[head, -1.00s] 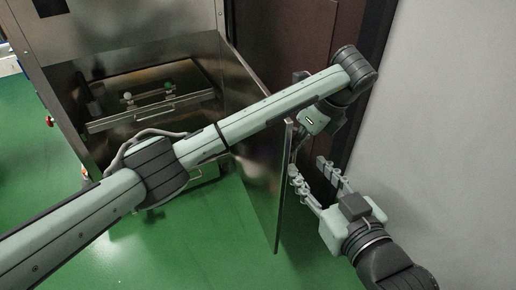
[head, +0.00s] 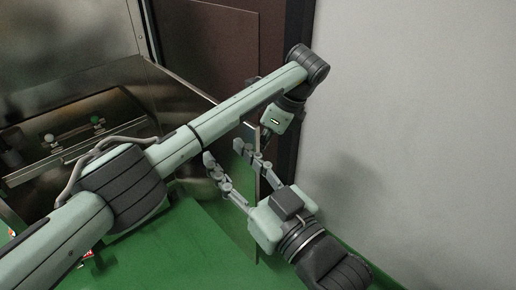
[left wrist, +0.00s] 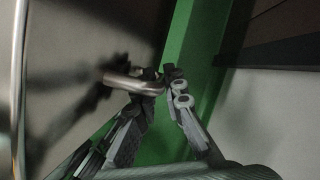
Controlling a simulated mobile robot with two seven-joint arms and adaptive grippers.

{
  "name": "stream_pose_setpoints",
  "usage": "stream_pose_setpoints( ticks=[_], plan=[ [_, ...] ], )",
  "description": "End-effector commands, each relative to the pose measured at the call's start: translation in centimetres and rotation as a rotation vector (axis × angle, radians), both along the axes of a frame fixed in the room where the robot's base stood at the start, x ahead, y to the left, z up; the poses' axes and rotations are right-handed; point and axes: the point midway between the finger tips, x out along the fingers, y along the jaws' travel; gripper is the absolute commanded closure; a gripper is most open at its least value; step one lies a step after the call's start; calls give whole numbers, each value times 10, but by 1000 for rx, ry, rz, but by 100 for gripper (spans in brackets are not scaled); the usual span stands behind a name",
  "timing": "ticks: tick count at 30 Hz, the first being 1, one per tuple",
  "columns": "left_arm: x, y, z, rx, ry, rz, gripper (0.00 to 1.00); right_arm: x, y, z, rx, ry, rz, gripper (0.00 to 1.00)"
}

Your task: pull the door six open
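A metal door (head: 232,222) stands swung out from the steel cabinet (head: 60,65), with my left arm crossing in front of it. I see no number on it. In the left wrist view, the curved metal handle (left wrist: 130,84) stands out from the pale panel. In the head view the left gripper's fingers are mostly hidden beyond the door edge. My right gripper (head: 226,157) is open and empty, its fingers spread close to the door's free edge.
Inside the cabinet a metal drawer or ledge (head: 75,150) carries small knobs. A plain grey wall (head: 420,120) rises close on the right, beside a dark brown panel (head: 215,50). Green floor (head: 185,255) is open below the cabinet.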

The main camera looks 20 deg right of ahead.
Motion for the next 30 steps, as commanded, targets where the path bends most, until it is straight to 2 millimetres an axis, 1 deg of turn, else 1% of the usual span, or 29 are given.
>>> stream_pose_setpoints(
  ticks=[1,2,3,11,14,17,24,27,30],
  plan=[
    [3,3,0,5,-5,6,86,0,0,0,0,0,0,60],
    [3,3,0,5,-5,6,82,0,0,0,0,0,0,60],
    [3,3,0,4,-4,5,81,0,0,0,0,0,0,60],
    [1,1,1,2,-3,2,81,0,0,-1,-1,2,-1,60],
    [2,1,8,1,-4,1,81,0,0,-1,-1,3,-1,60],
    [2,1,23,2,-6,1,81,0,0,-1,-1,3,-1,60],
    [5,3,74,5,-16,6,81,0,0,0,-1,2,0,60],
    [6,5,90,7,-15,9,81,0,0,1,-1,2,0,60],
    [6,6,99,6,-13,11,81,0,0,1,-1,2,0,60]
  ],
)
